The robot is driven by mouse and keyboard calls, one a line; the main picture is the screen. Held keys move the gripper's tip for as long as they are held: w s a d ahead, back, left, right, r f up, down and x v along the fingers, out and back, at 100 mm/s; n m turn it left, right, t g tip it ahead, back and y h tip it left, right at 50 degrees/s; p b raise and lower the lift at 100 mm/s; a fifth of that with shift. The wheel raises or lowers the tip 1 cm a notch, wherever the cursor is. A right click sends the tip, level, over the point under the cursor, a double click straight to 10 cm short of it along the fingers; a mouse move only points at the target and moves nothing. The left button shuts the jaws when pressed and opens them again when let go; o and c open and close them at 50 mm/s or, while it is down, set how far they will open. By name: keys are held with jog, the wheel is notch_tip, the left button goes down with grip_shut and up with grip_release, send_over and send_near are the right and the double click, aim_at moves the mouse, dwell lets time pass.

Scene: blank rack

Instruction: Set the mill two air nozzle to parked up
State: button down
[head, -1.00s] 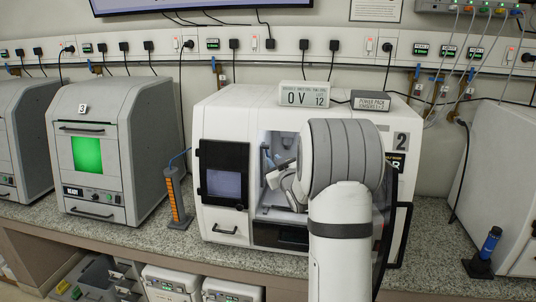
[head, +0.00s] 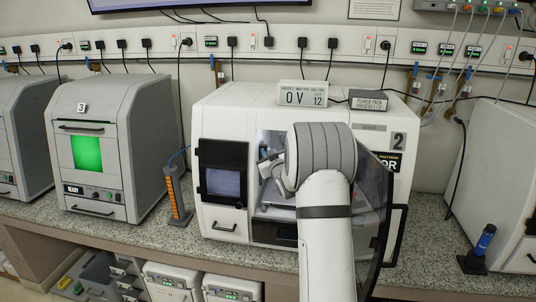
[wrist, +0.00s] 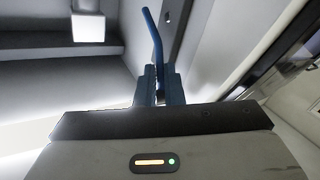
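Mill two (head: 222,125) is the white machine marked 2, with its front door open. My arm reaches into its opening, and my gripper (head: 268,163) shows small inside it, partly hidden by my own arm. In the wrist view, a thin bent blue tube, which looks like the air nozzle (wrist: 154,37), rises from between the two dark blue fingers of my gripper (wrist: 159,80). The fingers are close together against the tube's lower part. The tube's base is hidden behind the gripper body. In the head view I cannot make out the nozzle.
The dark door (head: 377,220) stands open to the right of my arm. A small screen panel (head: 223,183) is left of the opening. In the wrist view, a white block (wrist: 88,27) is at upper left, and pale inner walls are close on both sides.

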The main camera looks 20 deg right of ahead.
jog(key=shift+f+b, duration=0.25)
jog(key=shift+b, duration=0.45)
jog(key=t+b, duration=0.1)
jog(key=b, duration=0.2)
jog(key=shift+w+f+b, duration=0.1)
jog(key=shift+b, duration=0.2)
jog(key=shift+d+n+b, duration=0.1)
jog(key=shift+n+b, duration=0.2)
jog(key=shift+b, duration=0.25)
jog(key=shift+r, duration=0.3)
jog(key=c, duration=1.8)
grip_release()
